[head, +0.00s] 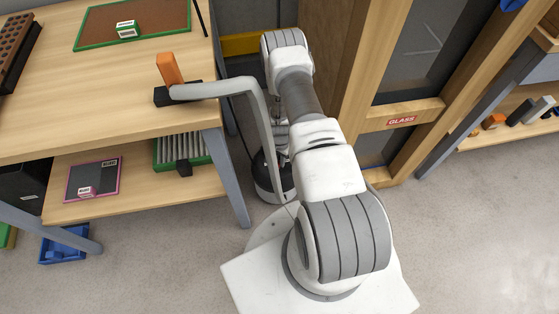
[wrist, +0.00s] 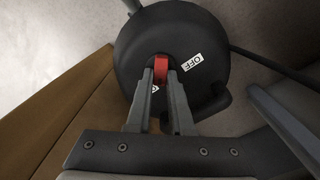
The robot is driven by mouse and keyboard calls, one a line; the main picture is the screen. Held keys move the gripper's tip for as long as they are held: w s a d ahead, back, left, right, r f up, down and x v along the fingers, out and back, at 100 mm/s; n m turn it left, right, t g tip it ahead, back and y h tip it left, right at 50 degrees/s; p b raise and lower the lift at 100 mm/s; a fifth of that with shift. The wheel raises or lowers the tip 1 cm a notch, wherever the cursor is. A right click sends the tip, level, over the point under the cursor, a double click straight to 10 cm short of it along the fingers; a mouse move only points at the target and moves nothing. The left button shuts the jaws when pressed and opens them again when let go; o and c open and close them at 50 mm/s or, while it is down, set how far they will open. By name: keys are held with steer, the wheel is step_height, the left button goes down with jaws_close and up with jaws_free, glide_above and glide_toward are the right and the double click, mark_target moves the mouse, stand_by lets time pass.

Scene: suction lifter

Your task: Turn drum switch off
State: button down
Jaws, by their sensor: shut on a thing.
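The drum (wrist: 208,42) is a black round body in the wrist view, with a red switch (wrist: 161,68) on its face. A white label reading OFF (wrist: 191,62) sits to the right of the switch. Another white label, partly hidden, shows just below the switch. My gripper (wrist: 161,72) is shut on the red switch, with one finger on each side. In the head view the drum (head: 266,178) is a black and white body on the floor beside the workbench, partly hidden by my arm. My gripper is hidden there.
A grey bent tube (head: 258,110) with an orange handle (head: 169,69) rises beside the drum and reaches over the wooden workbench (head: 100,112). A wooden rack (head: 372,70) marked GLASS stands to the right. Open floor (head: 480,230) lies at the lower right.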

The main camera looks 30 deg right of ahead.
steer(key=n+b, duration=0.2)
steer(key=n, duration=0.2)
steer(key=shift+w+a+f+n, duration=0.1)
steer(key=shift+n, duration=0.2)
steer(key=n+b, duration=0.1)
steer(key=n, duration=0.3)
steer(key=n+b, duration=0.1)
steer(key=n, duration=0.4)
steer(key=shift+a, duration=0.15)
steer(key=shift+a+n+b, duration=0.1)
steer(key=shift+n+b, duration=0.4)
steer(key=shift+n, duration=1.4)
steer(key=c, duration=0.8)
jaws_free()
steer(key=shift+r, duration=0.2)
